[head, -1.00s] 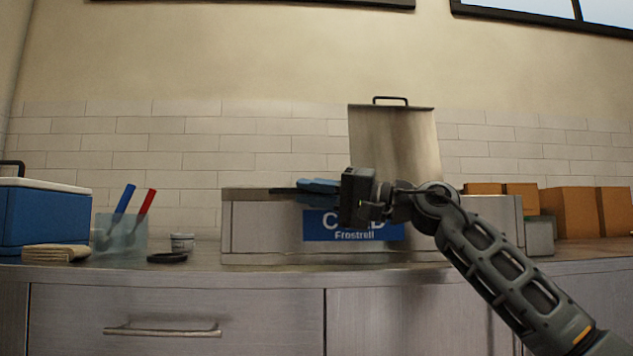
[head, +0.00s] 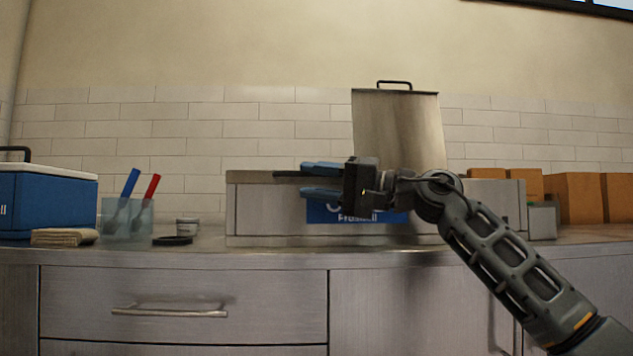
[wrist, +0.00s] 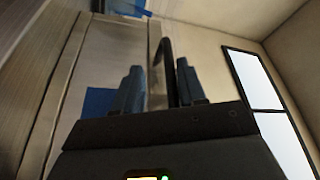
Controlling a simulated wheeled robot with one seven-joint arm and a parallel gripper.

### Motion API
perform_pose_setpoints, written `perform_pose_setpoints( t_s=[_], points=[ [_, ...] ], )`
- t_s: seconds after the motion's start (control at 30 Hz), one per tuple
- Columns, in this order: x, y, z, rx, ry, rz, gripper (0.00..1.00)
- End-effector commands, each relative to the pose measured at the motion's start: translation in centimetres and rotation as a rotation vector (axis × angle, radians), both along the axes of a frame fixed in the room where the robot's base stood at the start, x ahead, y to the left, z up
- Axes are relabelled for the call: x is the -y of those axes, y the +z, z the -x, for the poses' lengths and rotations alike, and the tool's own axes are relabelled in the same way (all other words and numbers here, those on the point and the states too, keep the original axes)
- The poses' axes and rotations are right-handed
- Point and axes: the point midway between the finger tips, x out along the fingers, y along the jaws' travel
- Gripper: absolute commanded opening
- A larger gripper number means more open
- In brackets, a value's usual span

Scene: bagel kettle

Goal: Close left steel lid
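The long steel box (head: 265,215) stands on the counter with a blue label on its front. Its left steel lid (head: 240,176) lies flat over the left part, level with the box top. Its right lid (head: 395,130) stands upright with a dark handle on top. My gripper (head: 305,180) is in front of the box's top edge, pointing left, with blue fingers apart, one above the other. A dark handle bar (head: 284,174) shows at the fingertips. In the wrist view a dark handle (wrist: 165,70) appears between the spread fingers; I cannot tell whether they touch it.
At left on the counter (head: 205,252) are a blue cooler (head: 45,202), folded cloth (head: 65,237), clear cup (head: 128,225) with blue and red utensils, small tub (head: 187,227) and black ring (head: 172,240). Brown boxes (head: 575,197) stand at right.

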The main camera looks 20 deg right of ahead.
Motion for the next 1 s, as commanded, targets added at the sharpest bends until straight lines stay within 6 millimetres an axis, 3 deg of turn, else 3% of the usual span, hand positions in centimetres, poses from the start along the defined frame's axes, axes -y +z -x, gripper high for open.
perform_pose_setpoints(
  t_s=[0.37, 0.8, 1.0],
  points=[
    [0.2, 0.2, 0.2, 0.002, 0.0, -0.001, 0.38],
    [5.3, -0.7, 3.6, 0.001, -0.001, -0.002, 0.38],
    [6.3, -1.1, 4.4, 0.002, -0.001, -0.001, 0.38]
  ],
)
